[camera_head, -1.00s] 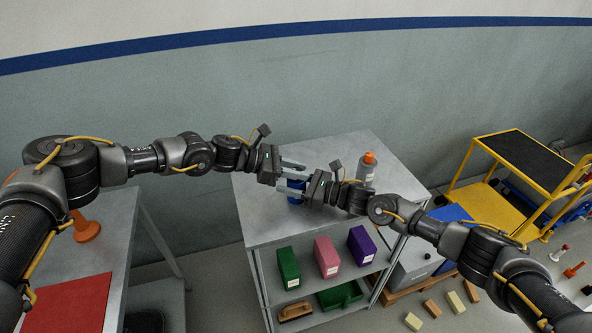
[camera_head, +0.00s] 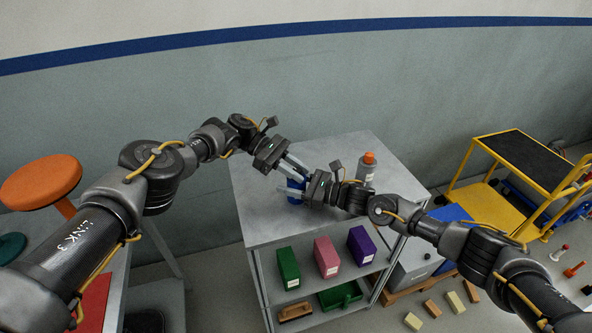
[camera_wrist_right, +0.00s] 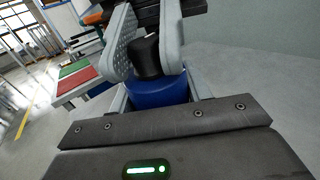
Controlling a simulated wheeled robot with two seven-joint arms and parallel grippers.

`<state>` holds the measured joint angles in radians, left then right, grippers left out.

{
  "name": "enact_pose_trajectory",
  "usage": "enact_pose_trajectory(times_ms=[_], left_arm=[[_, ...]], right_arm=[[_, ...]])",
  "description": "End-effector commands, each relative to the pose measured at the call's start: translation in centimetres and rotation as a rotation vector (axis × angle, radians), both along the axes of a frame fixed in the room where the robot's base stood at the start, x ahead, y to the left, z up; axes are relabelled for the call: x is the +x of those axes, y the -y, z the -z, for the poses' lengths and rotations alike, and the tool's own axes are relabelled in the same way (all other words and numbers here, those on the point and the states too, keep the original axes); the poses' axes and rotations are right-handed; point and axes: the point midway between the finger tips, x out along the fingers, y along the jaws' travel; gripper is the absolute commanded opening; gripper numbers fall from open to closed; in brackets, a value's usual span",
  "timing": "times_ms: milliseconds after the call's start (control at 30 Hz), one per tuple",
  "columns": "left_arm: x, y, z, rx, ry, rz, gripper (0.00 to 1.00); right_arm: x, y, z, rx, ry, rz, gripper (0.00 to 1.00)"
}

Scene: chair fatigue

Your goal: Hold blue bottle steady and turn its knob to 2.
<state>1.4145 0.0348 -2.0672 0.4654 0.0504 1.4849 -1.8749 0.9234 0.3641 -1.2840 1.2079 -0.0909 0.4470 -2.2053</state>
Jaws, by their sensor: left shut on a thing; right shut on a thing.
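The blue bottle (camera_head: 294,190) stands on the grey table top (camera_head: 262,222), mostly hidden by my grippers in the head view. The right wrist view shows its blue body (camera_wrist_right: 158,94) and black knob (camera_wrist_right: 147,57) on top. My right gripper (camera_head: 300,192) is shut on the blue body from the right. My left gripper (camera_head: 302,174) comes from the upper left, and its two grey pads (camera_wrist_right: 146,48) are shut on the black knob. The knob's markings and its setting cannot be read.
A grey bottle with an orange cap (camera_head: 367,170) stands behind my right gripper. Green (camera_head: 288,268), pink (camera_head: 326,257) and purple (camera_head: 361,245) boxes sit on the shelf below. An orange stool (camera_head: 42,182) is at far left, a yellow cart (camera_head: 500,190) at right. The table's front left is clear.

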Motion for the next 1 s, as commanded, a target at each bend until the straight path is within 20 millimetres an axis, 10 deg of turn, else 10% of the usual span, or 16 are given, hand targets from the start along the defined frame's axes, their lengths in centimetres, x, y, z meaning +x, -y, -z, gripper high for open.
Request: enact_pose_trajectory(times_ms=[500, 533, 700, 1000], left_arm=[[-0.12, -0.02, 0.12, 0.004, 0.001, 0.016, 0.01], [-0.12, -0.02, 0.12, 0.004, 0.001, 0.016, 0.26], [-0.11, -0.02, 0.09, 0.004, 0.002, 0.016, 0.46], [-0.07, -0.01, -0.18, 0.003, 0.002, 0.017, 0.46]], right_arm=[[-0.23, -0.38, -0.07, 0.002, 0.000, -0.009, 0.11], [-0.23, -0.38, -0.07, 0.002, 0.000, -0.009, 0.11], [-0.17, -0.27, -0.07, 0.002, 0.000, -0.006, 0.11], [-0.06, -0.10, -0.06, 0.001, 0.000, -0.002, 0.11]])
